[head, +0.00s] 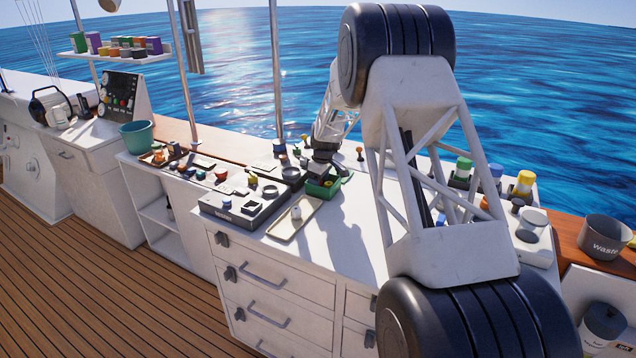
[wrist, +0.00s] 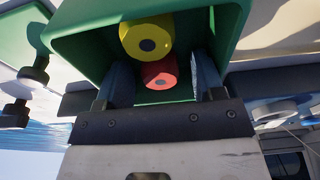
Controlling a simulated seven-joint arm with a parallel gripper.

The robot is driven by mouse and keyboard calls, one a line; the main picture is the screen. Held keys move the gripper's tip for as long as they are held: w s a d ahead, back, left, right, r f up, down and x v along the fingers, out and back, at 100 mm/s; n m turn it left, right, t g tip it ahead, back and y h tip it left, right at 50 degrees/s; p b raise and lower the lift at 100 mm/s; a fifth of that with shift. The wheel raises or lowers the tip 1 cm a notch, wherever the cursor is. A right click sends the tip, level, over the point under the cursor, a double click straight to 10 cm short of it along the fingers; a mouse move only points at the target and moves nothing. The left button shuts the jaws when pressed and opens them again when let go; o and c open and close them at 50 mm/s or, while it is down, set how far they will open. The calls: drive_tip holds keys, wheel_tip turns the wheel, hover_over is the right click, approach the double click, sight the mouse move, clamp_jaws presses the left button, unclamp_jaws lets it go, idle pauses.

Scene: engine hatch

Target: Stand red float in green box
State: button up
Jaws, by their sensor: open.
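The green box (wrist: 85,42) fills the upper middle of the wrist view; it also shows on the bench in the head view (head: 318,191). My gripper (wrist: 160,80) is open, with one finger on each side of the red float and both fingers reaching into the box. I cannot see a clear grip. In the head view the floats are too small to make out.
A cream tray (head: 272,232) and a dark grey block with cut-outs (head: 227,213) stand left of the box. Several small parts lie farther left near a teal bucket (head: 137,136). Coloured-lid jars and a waste bin (head: 604,236) are at the right. Bench in front is clear.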

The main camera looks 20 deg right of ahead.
wheel_tip(320, 180, up, 12)
drive_tip(key=s+d, duration=0.1)
drive_tip(key=shift+d+f, duration=0.15)
idle(0.4)
drive_tip(key=shift+s, duration=0.1)
drive_tip(key=shift+s, duration=0.1)
idle(0.5)
drive_tip(key=s+a+r+m, duration=0.1)
drive_tip(key=s+a+r, duration=0.3)
drive_tip(key=s, duration=0.5)
drive_tip(key=s+a+r+m, duration=0.2)
drive_tip(key=s+r, duration=0.4)
drive_tip(key=s, duration=0.3)
drive_tip(key=s+a+r+m, duration=0.1)
drive_tip(key=s+a+r, duration=0.25)
drive_tip(key=s, duration=0.65)
drive_tip(key=s+a+f+m, duration=0.1)
drive_tip(key=s+a+m, duration=0.1)
drive_tip(key=s, duration=1.4)
drive_tip(key=s+a+f+m+t+h, duration=0.1)
drive_tip(key=s+f+m, duration=0.1)
drive_tip(key=s, duration=1.5)
drive_tip(key=shift+s+a+f+m, duration=0.25)
drive_tip(key=shift+a+m, duration=0.1)
drive_tip(key=shift+m, duration=0.25)
